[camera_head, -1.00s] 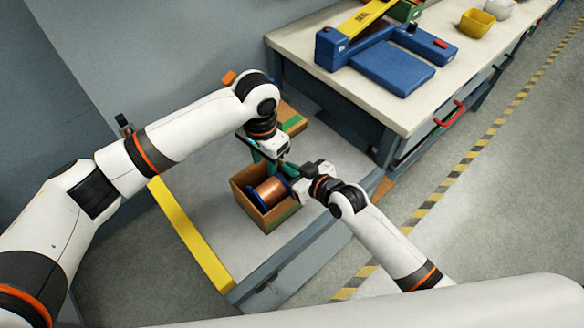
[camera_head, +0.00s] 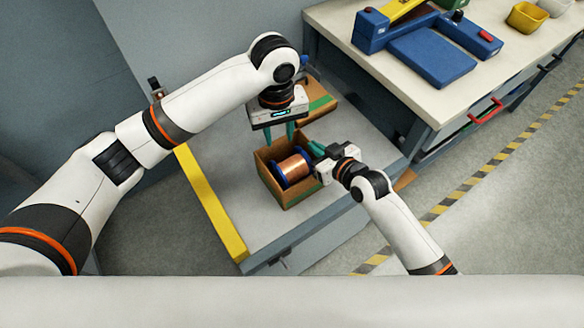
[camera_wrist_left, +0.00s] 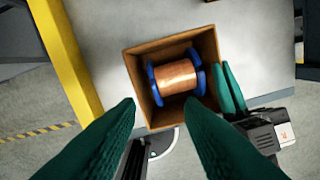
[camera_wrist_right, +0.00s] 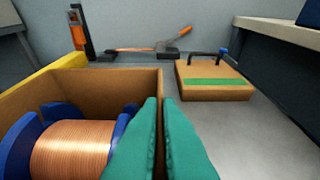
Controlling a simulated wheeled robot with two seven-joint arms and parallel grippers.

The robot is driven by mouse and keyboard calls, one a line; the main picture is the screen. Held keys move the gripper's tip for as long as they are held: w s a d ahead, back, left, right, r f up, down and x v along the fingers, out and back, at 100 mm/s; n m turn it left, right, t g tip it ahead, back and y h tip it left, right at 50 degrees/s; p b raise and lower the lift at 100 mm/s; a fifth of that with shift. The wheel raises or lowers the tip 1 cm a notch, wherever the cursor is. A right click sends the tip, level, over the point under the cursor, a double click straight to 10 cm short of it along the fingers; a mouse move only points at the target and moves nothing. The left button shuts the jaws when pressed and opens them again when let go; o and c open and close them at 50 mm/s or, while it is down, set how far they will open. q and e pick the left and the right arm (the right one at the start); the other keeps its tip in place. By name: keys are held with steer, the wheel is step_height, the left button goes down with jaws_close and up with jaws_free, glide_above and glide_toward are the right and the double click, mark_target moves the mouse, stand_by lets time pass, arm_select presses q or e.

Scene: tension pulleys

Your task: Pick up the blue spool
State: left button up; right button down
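The blue spool (camera_head: 292,168) has blue end flanges and copper-coloured wire. It lies on its side inside an open brown cardboard box (camera_head: 269,182), and also shows in the left wrist view (camera_wrist_left: 176,77) and the right wrist view (camera_wrist_right: 70,150). My left gripper (camera_head: 280,138) is open and empty above the back of the box, fingers pointing down; its two green fingers show wide apart in the left wrist view. My right gripper (camera_head: 314,153) is at the box's right wall, its green fingers (camera_wrist_right: 159,100) close together with the wall's edge seemingly between them.
The box stands on a grey platform (camera_head: 245,220) with a yellow edge (camera_head: 210,205). A second, flat brown box with green tape (camera_wrist_right: 213,82) lies behind it. A workbench (camera_head: 440,105) with a blue fixture (camera_head: 433,57) stands to the right.

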arm_select(q)
steer(key=n, duration=0.3)
glide_above(278, 167)
steer(key=f, duration=0.6)
steer(key=shift+w+f, duration=0.1)
steer(key=shift+w, duration=0.1)
steer(key=shift+s+f, duration=0.2)
steer(key=shift+f, duration=1.15)
steer(key=shift+s+f, duration=0.2)
steer(key=shift+f, duration=1.1)
jaws_close()
steer(key=shift+w+r, duration=0.15)
steer(key=shift+r, duration=0.05)
